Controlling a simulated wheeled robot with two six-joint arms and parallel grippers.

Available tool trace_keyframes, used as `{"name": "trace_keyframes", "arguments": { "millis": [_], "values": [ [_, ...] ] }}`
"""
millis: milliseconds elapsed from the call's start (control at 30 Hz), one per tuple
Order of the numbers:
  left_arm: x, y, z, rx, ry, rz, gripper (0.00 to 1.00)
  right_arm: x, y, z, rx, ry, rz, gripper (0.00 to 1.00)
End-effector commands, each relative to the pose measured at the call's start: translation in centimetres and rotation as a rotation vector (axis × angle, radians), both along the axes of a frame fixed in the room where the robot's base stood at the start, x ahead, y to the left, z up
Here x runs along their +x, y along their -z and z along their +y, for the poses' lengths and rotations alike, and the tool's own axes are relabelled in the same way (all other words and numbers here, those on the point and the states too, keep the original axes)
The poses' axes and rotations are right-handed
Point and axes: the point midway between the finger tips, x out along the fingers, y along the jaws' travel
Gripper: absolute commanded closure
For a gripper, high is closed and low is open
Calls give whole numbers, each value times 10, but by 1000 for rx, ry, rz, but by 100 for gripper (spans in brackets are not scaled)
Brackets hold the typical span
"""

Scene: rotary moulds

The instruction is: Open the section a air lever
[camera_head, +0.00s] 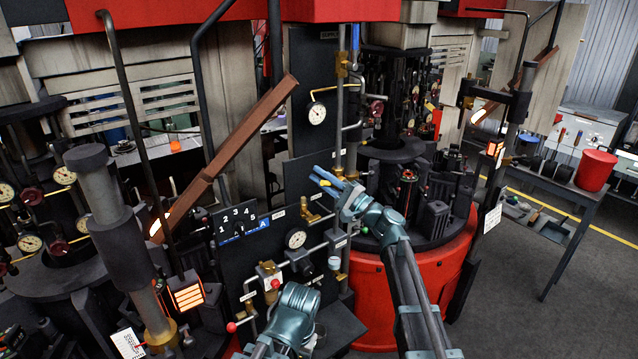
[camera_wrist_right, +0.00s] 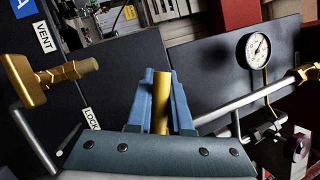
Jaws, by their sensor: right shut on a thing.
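In the head view my right gripper (camera_head: 325,180) reaches from the right to the dark panel (camera_head: 302,172), below a pressure gauge (camera_head: 317,113). In the right wrist view its blue fingers (camera_wrist_right: 160,95) are shut on an upright brass bar (camera_wrist_right: 164,103), which looks like a lever handle; no label shows on it. Its lower end is hidden behind my gripper. A second brass handle (camera_wrist_right: 45,80) stands left of the fingers, near the VENT and LOCK labels (camera_wrist_right: 91,118). My left arm's teal wrist (camera_head: 292,308) is low in the head view; its fingers cannot be made out.
A blue "A" sign with numbers (camera_head: 240,222) is left of the gripper. Pipes, a lower gauge (camera_head: 296,239) and red-knobbed valves (camera_head: 268,284) crowd the panel. A brown slanted beam (camera_head: 232,145) rises at left. A red bucket (camera_head: 595,170) stands on a bench at right.

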Motion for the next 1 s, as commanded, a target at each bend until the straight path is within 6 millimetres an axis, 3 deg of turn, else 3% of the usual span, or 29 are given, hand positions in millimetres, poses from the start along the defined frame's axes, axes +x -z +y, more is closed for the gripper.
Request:
{"name": "trace_keyframes", "arguments": {
  "millis": [400,967,1000],
  "values": [
    [0,-3,0,0,-1,0,44,5,-15,-7,164,1,118,100],
    [0,-4,0,0,-1,0,44,7,-17,-9,192,1,139,100],
    [0,-4,0,0,-1,0,44,7,-17,-9,192,1,139,80]
  ]
}}
